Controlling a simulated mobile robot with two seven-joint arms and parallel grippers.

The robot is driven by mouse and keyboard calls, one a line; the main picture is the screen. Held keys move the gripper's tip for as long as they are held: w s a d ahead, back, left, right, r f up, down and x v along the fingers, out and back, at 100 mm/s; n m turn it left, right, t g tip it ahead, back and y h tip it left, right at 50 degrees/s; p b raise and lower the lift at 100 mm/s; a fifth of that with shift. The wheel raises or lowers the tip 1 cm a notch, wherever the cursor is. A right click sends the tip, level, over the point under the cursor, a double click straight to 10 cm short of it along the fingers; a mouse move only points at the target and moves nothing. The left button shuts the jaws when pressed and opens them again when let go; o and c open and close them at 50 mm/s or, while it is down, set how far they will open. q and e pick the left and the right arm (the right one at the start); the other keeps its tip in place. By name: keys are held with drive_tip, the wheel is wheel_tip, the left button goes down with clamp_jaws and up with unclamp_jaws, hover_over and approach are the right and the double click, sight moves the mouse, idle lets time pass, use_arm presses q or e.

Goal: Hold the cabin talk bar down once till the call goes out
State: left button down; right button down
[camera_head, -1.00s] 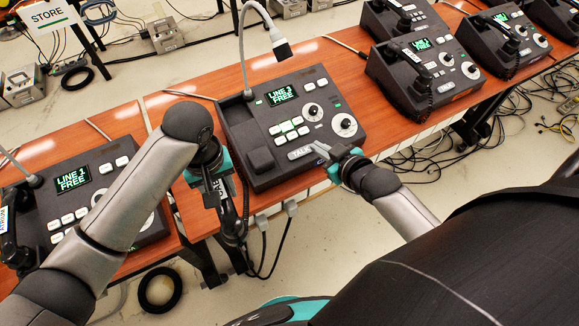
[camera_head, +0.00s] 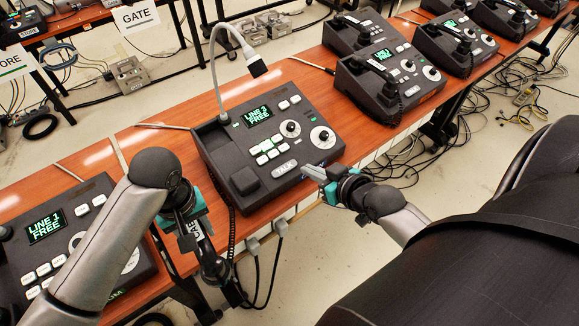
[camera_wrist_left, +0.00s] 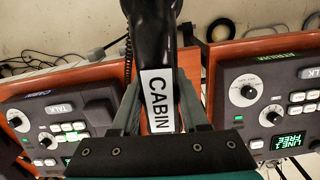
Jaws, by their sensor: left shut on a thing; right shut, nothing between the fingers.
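The cabin phone console (camera_head: 230,150) is the dark unit in the middle of the head view, with a lit green screen (camera_head: 257,116) ending in "FREE". Its pale talk bar (camera_head: 285,168), marked TALK, lies at the near edge; it also shows in the left wrist view (camera_wrist_left: 60,107). My right gripper (camera_head: 309,171) is shut and empty, its tips just right of the bar, close to the console's near edge; I cannot tell whether they touch. My left gripper (camera_head: 193,232) is shut on the black handset (camera_head: 213,266), labelled CABIN in the left wrist view (camera_wrist_left: 157,100), off the table's near side.
A gooseneck microphone (camera_head: 216,70) rises from the console's back. The atrium console (camera_wrist_left: 270,100) stands on the other side of the handset, also left in the head view (camera_head: 60,225). More phones (camera_head: 390,85) line the orange table to the right. Cables hang below the near edge.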

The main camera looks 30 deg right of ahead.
drive_tip(key=b, duration=0.2)
hover_over(290, 178)
wheel_tip(290, 178, down, 4)
wheel_tip(290, 178, down, 4)
drive_tip(key=shift+r+b, duration=0.25)
drive_tip(key=shift+b, duration=0.35)
drive_tip(key=shift+w+f, duration=0.15)
drive_tip(key=shift+f, duration=0.2)
